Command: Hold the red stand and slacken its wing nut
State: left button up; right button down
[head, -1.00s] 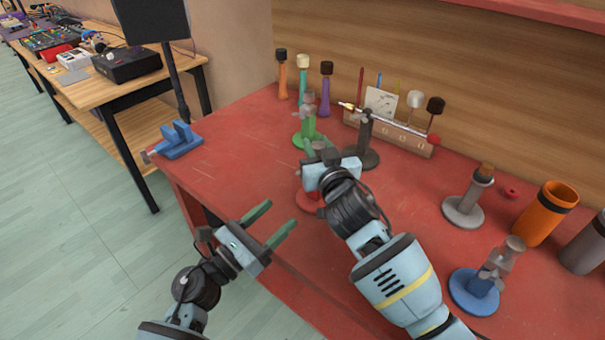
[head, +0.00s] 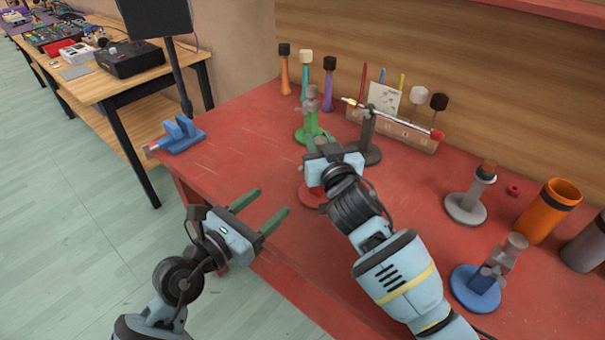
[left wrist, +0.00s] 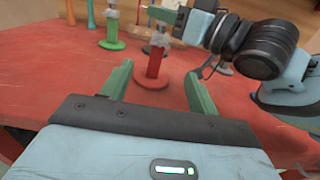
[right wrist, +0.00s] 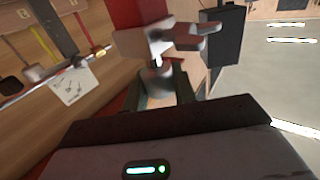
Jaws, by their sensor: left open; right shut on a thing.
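The red stand has a round red base (head: 310,194), mostly hidden behind my right gripper in the head view. In the left wrist view its red lower block (left wrist: 157,64) and grey upper post stand upright on the table. My right gripper (head: 314,147) is shut on the stand's grey upper part. In the right wrist view a grey clamp with a wing-shaped piece (right wrist: 188,36), seemingly the wing nut, shows just beyond the fingers. My left gripper (head: 270,204) is open and empty near the table's front edge, apart from the stand, which appears ahead between its fingers in its wrist view.
A green stand (head: 309,133) and a dark grey stand (head: 370,152) are close behind. A rack (head: 400,132) with a rod above it stands at the back. A blue vise-like block (head: 181,135) sits at the left edge; a blue stand (head: 476,288) is right.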

pick_arm(q)
jog(key=x, duration=1.2)
jog(key=c, duration=1)
jog(key=n, duration=0.2)
jog(key=shift+n, duration=0.4)
jog(key=o, duration=1)
jog(key=shift+s+f, duration=0.1)
jog(key=shift+s, duration=0.05)
